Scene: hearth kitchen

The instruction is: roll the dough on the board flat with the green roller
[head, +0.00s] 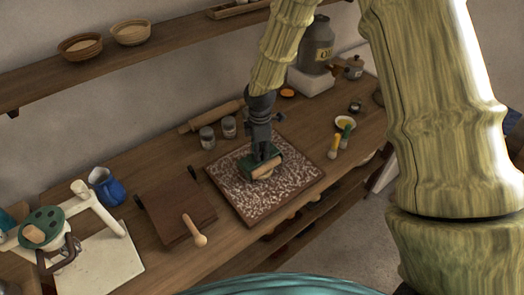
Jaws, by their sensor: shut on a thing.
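The board (234,190) is a square with a floury, speckled top and a brown edge, on the wooden counter. My gripper (264,153) reaches down over the board's middle and is shut on the green roller (277,157), which has a green frame and a pale wooden cylinder. The roller is low over the board. A small tan patch that looks like the dough (261,175) shows just under and in front of it. Most of the dough is hidden by the roller, so I cannot tell how flat it is or whether they touch.
Yellow- and green-handled tools (334,147) stand at right.

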